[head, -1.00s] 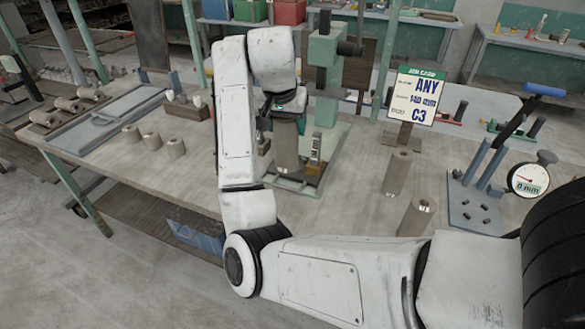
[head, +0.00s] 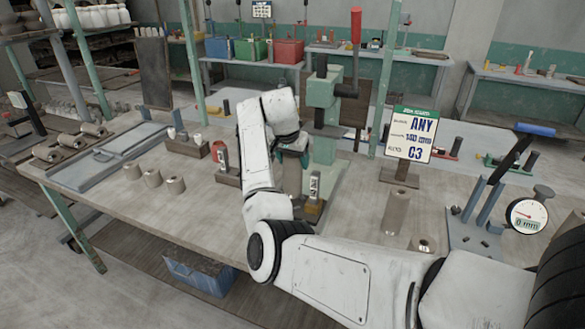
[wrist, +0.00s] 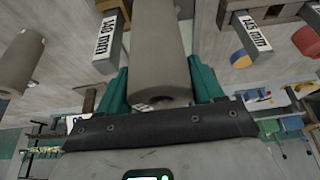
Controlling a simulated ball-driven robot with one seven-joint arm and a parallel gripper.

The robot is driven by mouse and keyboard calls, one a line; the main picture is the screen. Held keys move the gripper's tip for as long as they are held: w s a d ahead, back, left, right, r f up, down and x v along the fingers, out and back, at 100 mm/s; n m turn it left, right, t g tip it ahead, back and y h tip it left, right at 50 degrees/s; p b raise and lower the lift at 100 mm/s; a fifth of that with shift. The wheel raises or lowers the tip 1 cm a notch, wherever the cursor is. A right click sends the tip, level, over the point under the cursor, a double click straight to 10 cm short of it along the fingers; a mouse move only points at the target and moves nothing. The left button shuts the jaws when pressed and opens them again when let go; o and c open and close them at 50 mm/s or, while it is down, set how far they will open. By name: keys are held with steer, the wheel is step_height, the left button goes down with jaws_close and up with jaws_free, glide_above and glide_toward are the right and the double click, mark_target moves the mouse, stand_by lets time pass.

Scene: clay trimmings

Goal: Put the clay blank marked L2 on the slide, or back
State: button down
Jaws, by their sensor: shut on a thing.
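My gripper (head: 292,158) is shut on a tall grey-brown clay blank (head: 292,180), which is held upright in front of the green press. In the wrist view the same blank (wrist: 160,50) sits between my two teal fingers. A small mark on its end is too blurred to read, so I cannot tell whether it is L2. I cannot tell which part is the slide.
The green press (head: 324,92) stands behind the gripper, with a labelled block (head: 314,188) close by on the right. A job card (head: 411,135) reads ANY and C3. A dial gauge (head: 526,215) stands right. The front left tabletop is clear.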

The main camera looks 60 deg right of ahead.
steer(key=shift+w+d+f, duration=0.35)
steer(key=shift+d+f, duration=0.2)
steer(key=shift+f, duration=0.05)
steer(key=shift+w+d+f+p, duration=0.1)
steer(key=shift+f+p, duration=0.5)
steer(key=shift+f, duration=1.2)
steer(key=shift+c, duration=0.7)
jaws_free()
steer(key=shift+f, duration=0.1)
steer(key=b+v, duration=0.1)
steer(key=v, duration=1.1)
